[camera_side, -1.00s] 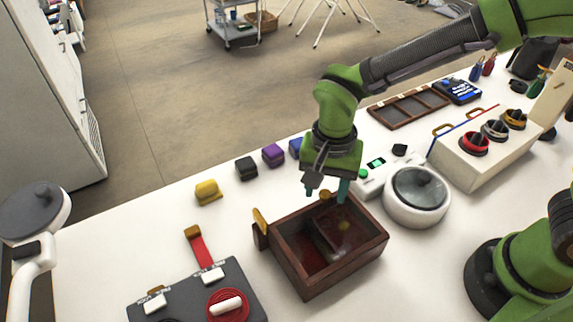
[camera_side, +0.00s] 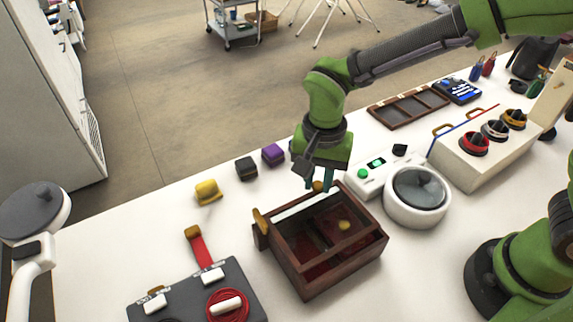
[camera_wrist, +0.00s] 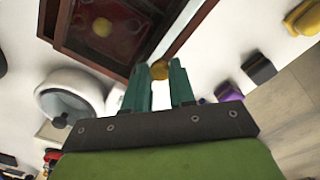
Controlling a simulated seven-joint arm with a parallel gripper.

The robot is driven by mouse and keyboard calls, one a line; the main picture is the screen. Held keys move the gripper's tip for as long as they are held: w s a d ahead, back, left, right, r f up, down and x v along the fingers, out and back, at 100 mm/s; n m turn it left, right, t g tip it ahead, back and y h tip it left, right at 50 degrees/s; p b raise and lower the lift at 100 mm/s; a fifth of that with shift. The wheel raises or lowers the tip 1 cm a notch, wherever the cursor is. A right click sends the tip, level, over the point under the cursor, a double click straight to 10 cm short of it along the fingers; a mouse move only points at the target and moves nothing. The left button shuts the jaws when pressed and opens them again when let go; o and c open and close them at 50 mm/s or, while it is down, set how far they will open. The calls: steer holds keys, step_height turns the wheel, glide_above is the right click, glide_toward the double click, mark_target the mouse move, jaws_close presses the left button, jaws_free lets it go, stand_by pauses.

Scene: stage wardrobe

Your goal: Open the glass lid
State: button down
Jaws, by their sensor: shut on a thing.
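The dark wooden box (camera_side: 318,285) stands on the white table, with a red interior and a small yellow round thing inside. Its glass lid (camera_side: 335,212) has a dark wooden frame and appears tilted up a little at the back edge; a pale strip shows there. My gripper (camera_side: 323,184) is above that back edge, shut on the lid's brass knob (camera_side: 318,187). The knob (camera_wrist: 160,69) also shows between the teal fingers in the wrist view. Their exact contact is partly hidden.
A brass piece (camera_side: 260,218) stands at the box's left corner. Yellow (camera_side: 207,192), black (camera_side: 246,168) and purple (camera_side: 273,155) blocks lie behind the box. A round white device (camera_side: 418,205) is close on the right, a dark switch panel (camera_side: 190,290) on the left.

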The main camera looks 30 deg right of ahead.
steer(key=w, duration=0.9)
steer(key=shift+w, duration=0.25)
steer(key=c, duration=0.9)
jaws_free()
steer(key=shift+c, duration=0.2)
step_height(320, 180, up, 17)
